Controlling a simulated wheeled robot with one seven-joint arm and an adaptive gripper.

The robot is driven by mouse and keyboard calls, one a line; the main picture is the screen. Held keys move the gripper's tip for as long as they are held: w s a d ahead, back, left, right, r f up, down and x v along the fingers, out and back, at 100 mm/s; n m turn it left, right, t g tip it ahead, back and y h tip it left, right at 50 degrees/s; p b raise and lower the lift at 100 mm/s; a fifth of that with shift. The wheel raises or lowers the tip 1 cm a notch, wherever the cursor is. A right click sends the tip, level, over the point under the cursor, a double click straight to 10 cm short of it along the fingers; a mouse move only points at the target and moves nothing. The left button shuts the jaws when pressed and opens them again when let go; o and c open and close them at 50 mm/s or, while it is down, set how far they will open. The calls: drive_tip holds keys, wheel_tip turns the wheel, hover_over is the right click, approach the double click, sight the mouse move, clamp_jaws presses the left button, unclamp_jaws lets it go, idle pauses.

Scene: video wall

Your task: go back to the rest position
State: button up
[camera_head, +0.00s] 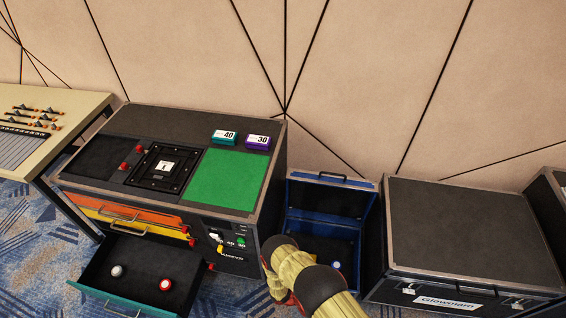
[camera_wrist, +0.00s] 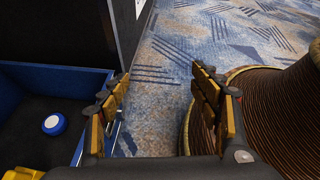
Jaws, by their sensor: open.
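My gripper (camera_wrist: 160,95) is open in the wrist view, its two fingers apart with only patterned carpet between them. It hangs just beside the wall of the open blue case (camera_wrist: 75,75), which lies to its left. In the head view my ribbed yellow arm (camera_head: 292,265) reaches down in front of the open blue case (camera_head: 291,205). The fingers cannot be made out clearly there. A round blue and white piece (camera_wrist: 53,124) lies on the dark floor of the case, and it also shows in the head view (camera_head: 337,266).
A black console (camera_head: 150,112) stands left of the case, with an open lower drawer (camera_head: 140,272) holding a white and a red knob. Teal (camera_head: 225,137) and purple (camera_head: 258,142) boxes sit on top. A closed black case (camera_head: 470,235) stands right. A beige desk (camera_head: 60,110) is far left.

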drive_tip(key=w+a+r+m+g+y+b, duration=0.1)
drive_tip(key=w+a+r+m+y, duration=0.2)
drive_tip(key=r, duration=1.1)
drive_tip(key=w+a+r+m+g+y, duration=0.1)
drive_tip(key=a+r+m+y, duration=0.25)
drive_tip(key=r, duration=1.05)
drive_tip(key=w+a+r+m+g+y+b, duration=0.1)
drive_tip(key=w+a+r+m+y, duration=0.25)
drive_tip(key=r, duration=1.05)
drive_tip(key=s+d+r+m+t+y+b, duration=0.1)
drive_tip(key=s+d+r+m+t, duration=0.1)
drive_tip(key=r, duration=0.8)
drive_tip(key=s+d+r+m+t+y+b, duration=0.1)
drive_tip(key=s+d+r+m+t, duration=0.1)
drive_tip(key=s+r, duration=0.4)
drive_tip(key=s+d+r+m+t+y, duration=0.1)
drive_tip(key=r+t, duration=0.5)
drive_tip(key=r, duration=1)
drive_tip(key=s+d+m, duration=0.1)
drive_tip(key=s+m, duration=0.1)
drive_tip(key=s, duration=0.1)
drive_tip(key=shift+s+r+m+b, duration=0.25)
drive_tip(key=shift+m+b, duration=0.05)
drive_tip(key=shift+b, duration=0.1)
